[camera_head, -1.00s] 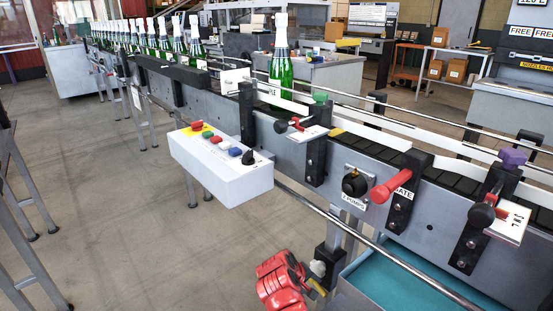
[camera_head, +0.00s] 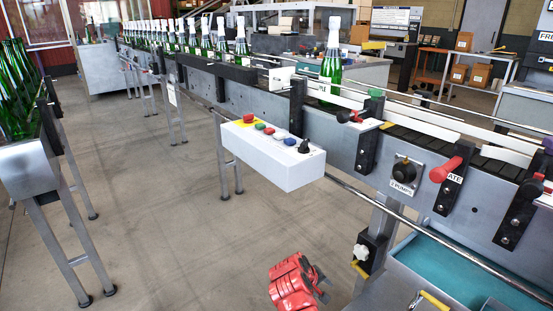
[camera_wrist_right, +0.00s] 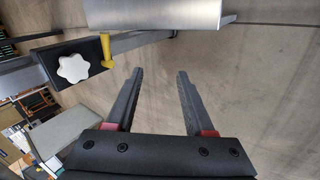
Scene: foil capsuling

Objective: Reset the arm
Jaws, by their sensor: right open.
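My right gripper (camera_head: 318,281) is the red and dark one low in the middle of the head view. It hangs over the floor, in front of and below the conveyor and apart from it. In the right wrist view its two dark fingers (camera_wrist_right: 160,95) stand apart with nothing between them. My left gripper is not in view.
The conveyor (camera_head: 350,135) crosses the view with green bottles (camera_head: 332,68) on it. A white button box (camera_head: 272,160) juts from its front. A white star knob (camera_head: 361,252) is right of my gripper. More bottles (camera_head: 18,85) stand at left. The middle floor is clear.

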